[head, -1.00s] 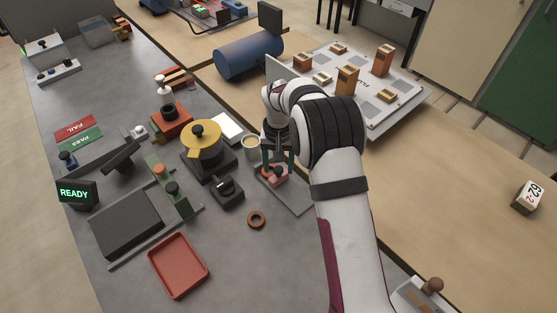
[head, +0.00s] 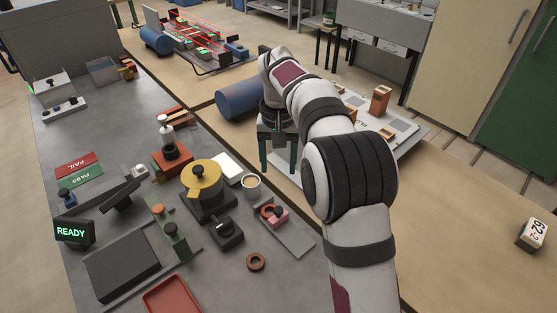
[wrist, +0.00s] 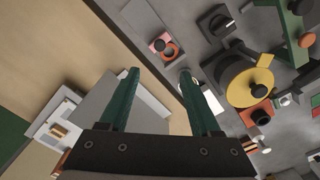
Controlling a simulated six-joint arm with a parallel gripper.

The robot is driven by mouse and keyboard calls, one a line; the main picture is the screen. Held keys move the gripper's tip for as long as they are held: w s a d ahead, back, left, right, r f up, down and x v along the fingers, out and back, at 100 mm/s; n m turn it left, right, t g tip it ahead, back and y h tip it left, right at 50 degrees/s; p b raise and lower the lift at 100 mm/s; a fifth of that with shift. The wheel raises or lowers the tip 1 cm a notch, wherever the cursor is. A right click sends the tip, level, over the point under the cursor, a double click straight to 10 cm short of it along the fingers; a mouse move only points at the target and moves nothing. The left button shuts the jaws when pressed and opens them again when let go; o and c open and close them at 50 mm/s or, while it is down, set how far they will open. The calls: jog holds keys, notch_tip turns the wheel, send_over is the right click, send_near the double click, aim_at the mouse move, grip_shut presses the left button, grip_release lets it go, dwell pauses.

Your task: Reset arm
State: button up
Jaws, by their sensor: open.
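My gripper (head: 278,160) is raised above the right edge of the grey bench, near the wooden table. Its green fingers are apart with nothing between them; they also show in the wrist view (wrist: 162,88). A pink block (head: 279,219) with a dark knob sits on a grey plate (head: 296,240), below and apart from my gripper. An orange ring (head: 266,210) lies against the block. Both show at the top of the wrist view, the block (wrist: 155,46) beside the ring (wrist: 171,56).
A loose brown ring (head: 256,262), a cup (head: 251,186), a yellow round device (head: 203,180) and a red tray (head: 172,296) stand on the bench. A blue cylinder (head: 237,101) and a white board (head: 405,140) with several bricks are on the wooden table behind my arm.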

jog(key=s+d+r+m, duration=0.1)
jog(key=s+d+r, duration=0.2)
jog(key=s, duration=0.3)
jog(key=s+d+r+m, duration=0.1)
jog(key=s+d+r, duration=0.25)
jog(key=s, duration=0.35)
jog(key=s+d+f+m+y, duration=0.1)
jog(key=s+d+f, duration=0.1)
jog(key=s, duration=0.8)
jog(key=s+d+f+m, duration=0.2)
jog(key=s+f, duration=0.2)
jog(key=s, duration=0.7)
jog(key=shift+s+f+m+y, duration=0.2)
jog(key=shift+m+y, duration=0.1)
jog(key=shift+y, duration=0.1)
